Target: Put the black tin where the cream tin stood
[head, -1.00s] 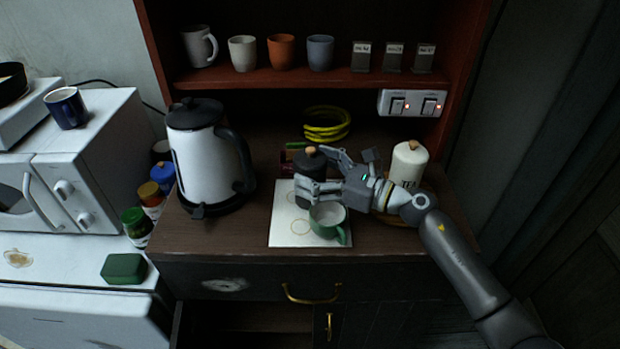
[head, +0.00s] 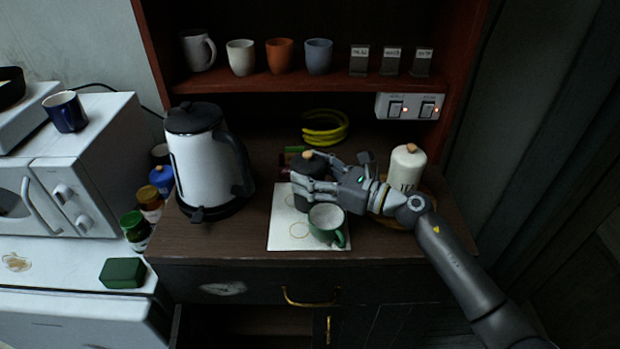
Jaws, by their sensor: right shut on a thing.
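The black tin (head: 311,164) with a wooden knob stands at the back of the white mat (head: 283,233). My right gripper (head: 312,188) is shut on it, its fingers around the tin's body and hiding part of it. The cream tin (head: 407,165), also with a wooden knob and dark lettering, stands to the right on a round wooden board (head: 431,201), partly behind my wrist. My left gripper is not in view.
A green mug (head: 327,224) stands on the mat just in front of the black tin. A white kettle (head: 208,160) is to the left. A yellow coiled cable (head: 325,127) and small boxes lie behind. Mugs (head: 279,56) line the shelf above.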

